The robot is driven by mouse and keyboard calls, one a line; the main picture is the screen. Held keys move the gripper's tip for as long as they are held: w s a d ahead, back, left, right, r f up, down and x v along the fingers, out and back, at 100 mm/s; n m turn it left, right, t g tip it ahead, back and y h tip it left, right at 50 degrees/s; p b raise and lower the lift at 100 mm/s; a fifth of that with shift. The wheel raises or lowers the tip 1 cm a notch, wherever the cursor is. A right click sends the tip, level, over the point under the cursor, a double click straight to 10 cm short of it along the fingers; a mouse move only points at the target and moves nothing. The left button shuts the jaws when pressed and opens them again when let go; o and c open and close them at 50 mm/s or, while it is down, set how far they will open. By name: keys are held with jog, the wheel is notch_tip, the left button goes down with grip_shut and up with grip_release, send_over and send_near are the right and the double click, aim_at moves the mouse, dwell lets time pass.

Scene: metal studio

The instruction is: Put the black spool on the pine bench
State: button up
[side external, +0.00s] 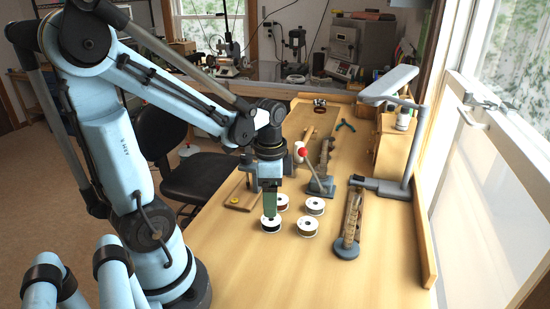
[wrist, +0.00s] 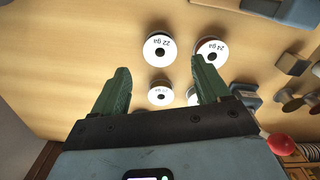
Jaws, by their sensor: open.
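Several spools with white end discs stand flat on the pine bench (side external: 360,285). In the side external view, the near-left spool (side external: 271,226) shows a dark winding and sits just below my gripper (side external: 270,213). The near-right spool (side external: 307,228) also looks dark, so I cannot tell for certain which is the black one. In the wrist view, my gripper (wrist: 160,70) is open with its green fingers apart and nothing held. The spool labelled 22 ga (wrist: 158,38) lies beyond the fingertips, and a smaller-looking spool (wrist: 161,98) shows between the fingers. Another is partly hidden behind the right finger.
The spool labelled 24 ga (wrist: 212,43) lies by the right fingertip. A lever tool with a red knob (side external: 302,152) stands behind the spools. A grey-based stand (side external: 346,247) is to their right. The bench front is clear.

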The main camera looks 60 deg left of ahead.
notch_tip(320, 180, up, 6)
jog(key=w+d+r+n+t, duration=0.1)
jog(key=w+d+n+t, duration=0.2)
jog(key=d+n+t, duration=0.2)
jog(key=d+t, duration=0.2)
jog(key=d, duration=0.2)
jog(key=shift+d, duration=0.3)
